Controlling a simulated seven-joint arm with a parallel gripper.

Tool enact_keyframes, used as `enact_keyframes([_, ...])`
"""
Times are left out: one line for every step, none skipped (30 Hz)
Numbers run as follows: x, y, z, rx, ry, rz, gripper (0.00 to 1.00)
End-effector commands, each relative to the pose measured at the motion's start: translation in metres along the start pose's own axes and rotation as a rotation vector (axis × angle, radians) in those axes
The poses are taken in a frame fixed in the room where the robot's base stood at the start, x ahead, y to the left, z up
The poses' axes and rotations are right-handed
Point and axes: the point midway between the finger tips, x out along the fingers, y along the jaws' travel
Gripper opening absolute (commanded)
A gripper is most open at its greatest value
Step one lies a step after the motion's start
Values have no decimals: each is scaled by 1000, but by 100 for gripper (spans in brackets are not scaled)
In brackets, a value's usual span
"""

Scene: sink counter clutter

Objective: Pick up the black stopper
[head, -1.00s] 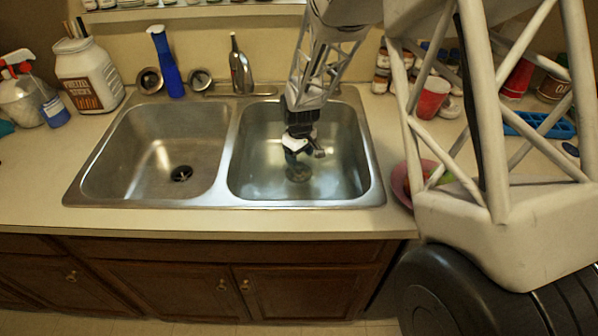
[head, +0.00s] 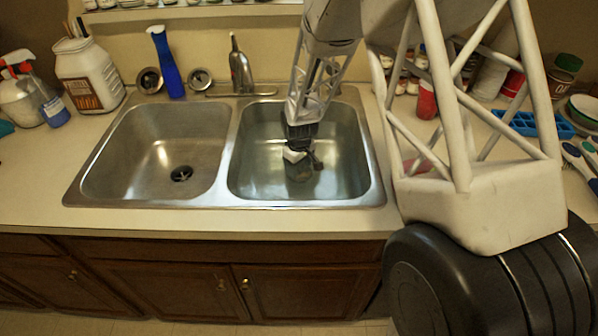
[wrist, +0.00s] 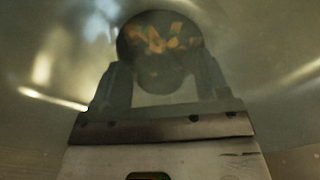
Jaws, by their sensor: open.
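A dark round piece with orange flecks on top (wrist: 160,40) lies ahead of my gripper in the wrist view; it looks like the black stopper, but the picture is blurred. My gripper (wrist: 162,78) is open, with one finger on each side of the piece's near edge. Whether the fingers touch it cannot be told. In the head view my gripper (head: 302,163) reaches down into the right basin (head: 345,175), low over the drain area, and mostly covers the piece there.
The left basin (head: 135,150) is empty, with a dark drain (head: 181,174). The faucet (head: 240,72) stands behind the sink, near my arm. A blue bottle (head: 166,65) and a white jar (head: 88,75) stand to the left. A red cup (head: 427,100) is on the right.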

Motion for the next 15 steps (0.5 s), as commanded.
enact_keyframes([0,0,0,0,0,0,68])
enact_keyframes([0,0,0,0,0,0,68])
enact_keyframes([0,0,0,0,0,0,68])
enact_keyframes([0,0,0,0,0,0,68])
enact_keyframes([0,0,0,0,0,0,68])
enact_keyframes([0,0,0,0,0,0,68])
enact_keyframes([0,0,0,0,0,0,68])
enact_keyframes([0,0,0,0,0,0,68])
enact_keyframes([0,0,0,0,0,0,68])
enact_keyframes([0,0,0,0,0,0,68])
enact_keyframes([0,0,0,0,0,0,68])
enact_keyframes([0,0,0,0,0,0,68])
enact_keyframes([0,0,0,0,0,0,68])
enact_keyframes([0,0,0,0,0,0,65])
enact_keyframes([0,0,0,0,0,0,59])
